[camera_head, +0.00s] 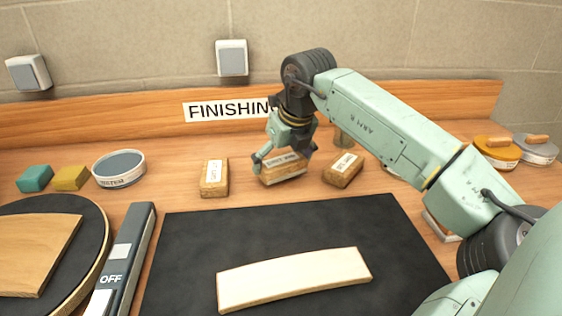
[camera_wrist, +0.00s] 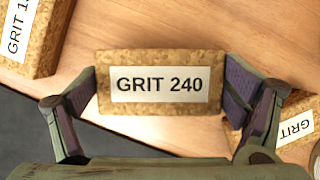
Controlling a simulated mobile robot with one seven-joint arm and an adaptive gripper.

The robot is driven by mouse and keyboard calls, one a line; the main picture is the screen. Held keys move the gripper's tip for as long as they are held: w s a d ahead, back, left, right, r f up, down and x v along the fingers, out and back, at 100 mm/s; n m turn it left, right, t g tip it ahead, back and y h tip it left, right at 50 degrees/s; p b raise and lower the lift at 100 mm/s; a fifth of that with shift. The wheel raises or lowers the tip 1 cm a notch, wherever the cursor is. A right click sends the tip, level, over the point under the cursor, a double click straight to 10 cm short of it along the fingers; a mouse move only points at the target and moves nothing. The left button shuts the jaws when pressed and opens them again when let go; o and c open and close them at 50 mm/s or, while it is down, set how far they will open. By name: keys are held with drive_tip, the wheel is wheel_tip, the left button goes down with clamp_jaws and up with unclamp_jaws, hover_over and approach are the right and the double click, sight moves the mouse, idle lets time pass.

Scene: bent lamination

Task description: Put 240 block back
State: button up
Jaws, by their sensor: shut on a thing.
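The 240 block (camera_wrist: 160,59) is a cork block with a white label reading GRIT 240. My gripper (camera_wrist: 160,88) is shut on it, one finger on each short end, in the wrist view. In the head view my gripper (camera_head: 284,166) is at the back of the bench below the FINISHING sign, with the 240 block (camera_head: 284,177) between its fingers. The block sits between two other cork blocks. I cannot tell whether it touches the bench or is slightly above it.
Cork blocks stand to the left (camera_head: 214,178) and right (camera_head: 343,170). A black mat (camera_head: 200,240) in front bears a pale curved wood strip (camera_head: 294,279). A grey tool marked OFF (camera_head: 124,255), a round board (camera_head: 95,255) and a round tin (camera_head: 119,169) are at left.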

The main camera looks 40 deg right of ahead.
drive_tip(key=shift+f, duration=0.8)
drive_tip(key=shift+f, duration=0.1)
drive_tip(key=o, duration=0.8)
drive_tip(key=shift+o, duration=0.2)
drive_tip(key=b+v, duration=0.1)
drive_tip(key=v, duration=1.1)
drive_tip(key=shift+b, duration=0.35)
drive_tip(key=shift+a, duration=0.1)
